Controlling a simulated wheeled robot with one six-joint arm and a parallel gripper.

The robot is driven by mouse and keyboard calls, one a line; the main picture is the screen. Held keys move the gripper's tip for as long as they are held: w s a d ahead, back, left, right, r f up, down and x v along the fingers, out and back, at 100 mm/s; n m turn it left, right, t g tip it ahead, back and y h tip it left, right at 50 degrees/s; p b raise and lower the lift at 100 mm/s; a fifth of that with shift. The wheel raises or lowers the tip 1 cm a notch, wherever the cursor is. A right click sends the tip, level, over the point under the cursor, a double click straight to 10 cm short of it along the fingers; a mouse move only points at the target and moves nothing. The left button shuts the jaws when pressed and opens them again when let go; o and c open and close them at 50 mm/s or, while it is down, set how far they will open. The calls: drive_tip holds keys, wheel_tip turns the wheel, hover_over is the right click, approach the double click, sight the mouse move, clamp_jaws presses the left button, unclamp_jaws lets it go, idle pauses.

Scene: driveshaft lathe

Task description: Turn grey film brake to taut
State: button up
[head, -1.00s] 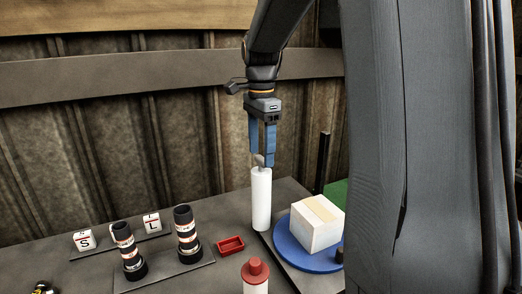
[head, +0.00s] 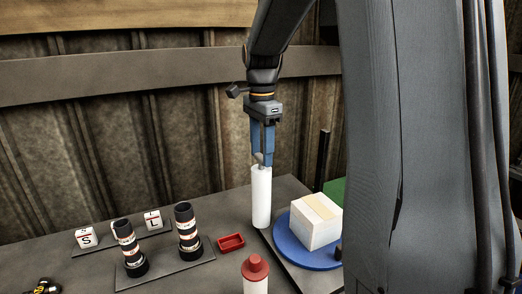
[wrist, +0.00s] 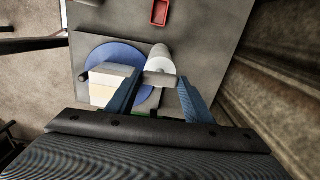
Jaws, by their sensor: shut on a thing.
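The white film roll (head: 262,200) stands upright on the table, left of the blue turntable. The grey film brake (wrist: 158,80) is a small bar at the top of the roll. It lies between my fingers in the wrist view. My gripper (head: 262,160) points straight down over the roll and is shut on the brake. In the head view the fingers mostly hide the brake.
A wrapped pale box (head: 314,222) sits on the blue turntable (head: 290,254) right of the roll. A red tray (head: 231,243), a red-capped bottle (head: 255,268) and two black cylinders (head: 188,231) stand nearby. A corrugated wall rises behind.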

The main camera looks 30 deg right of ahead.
sight(261, 156)
drive_tip(key=n+p, duration=0.2)
drive_tip(key=n, duration=0.2)
drive_tip(key=shift+r+n+p, duration=0.15)
drive_tip(key=shift+n+p, duration=0.15)
drive_tip(key=n+p, duration=0.2)
drive_tip(key=n, duration=0.2)
drive_tip(key=shift+n, duration=0.3)
drive_tip(key=o, duration=1.1)
drive_tip(key=shift+c, duration=0.2)
drive_tip(key=shift+r+b, duration=1.05)
drive_tip(key=shift+r, duration=2.75)
